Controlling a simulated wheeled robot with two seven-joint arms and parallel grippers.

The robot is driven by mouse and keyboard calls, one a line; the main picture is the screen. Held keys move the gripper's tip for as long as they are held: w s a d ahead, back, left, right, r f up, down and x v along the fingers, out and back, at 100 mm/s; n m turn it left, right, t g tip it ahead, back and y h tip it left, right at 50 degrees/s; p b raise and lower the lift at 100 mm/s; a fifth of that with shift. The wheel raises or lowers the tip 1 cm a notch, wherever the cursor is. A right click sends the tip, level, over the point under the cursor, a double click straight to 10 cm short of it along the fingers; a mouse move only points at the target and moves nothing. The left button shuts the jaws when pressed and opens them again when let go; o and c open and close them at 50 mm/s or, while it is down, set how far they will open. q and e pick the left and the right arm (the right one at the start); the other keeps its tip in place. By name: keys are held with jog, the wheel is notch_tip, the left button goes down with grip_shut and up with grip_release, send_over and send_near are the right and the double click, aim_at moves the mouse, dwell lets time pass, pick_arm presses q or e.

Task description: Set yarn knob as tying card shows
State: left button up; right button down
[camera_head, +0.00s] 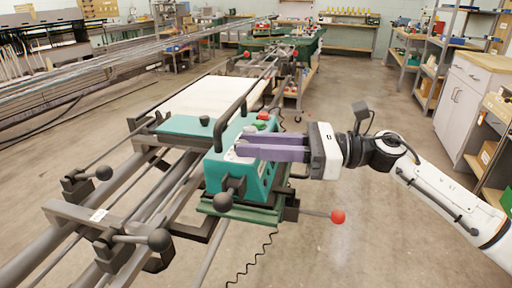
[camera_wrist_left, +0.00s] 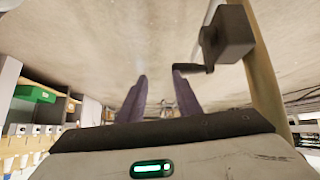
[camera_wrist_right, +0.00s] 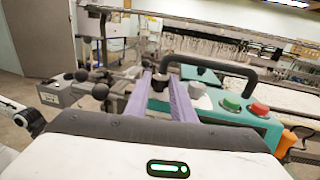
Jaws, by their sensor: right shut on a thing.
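The teal tying machine box (camera_head: 214,172) stands on the rail frame, with a black handle across its top. My right gripper (camera_head: 240,145) reaches in from the right, its purple fingers lying over the top of the box. In the right wrist view the fingers (camera_wrist_right: 160,84) are closed around a dark knob (camera_wrist_right: 159,82). A grey knob (camera_wrist_right: 201,101) stands just right of the fingers. I cannot read the knob's setting, and I cannot make out a tying card. My left gripper (camera_wrist_left: 160,103) shows only in its own wrist view; its fingers are apart with nothing between them.
A green button (camera_wrist_right: 231,102) and a red button (camera_wrist_right: 258,108) sit near the grey knob. Black ball-ended levers (camera_head: 223,201) and a red-knobbed lever (camera_head: 337,217) stick out around the box. Shelves and a cabinet (camera_head: 463,105) stand at right; open floor lies between.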

jog(key=c, duration=1.5)
grip_release()
jog(key=d, duration=0.3)
jog(key=s+d, duration=0.1)
jog(key=d, duration=0.2)
jog(key=d+b, duration=0.1)
jog(key=d, duration=0.3)
jog(key=shift+s, duration=0.3)
jog(key=shift+r, duration=0.1)
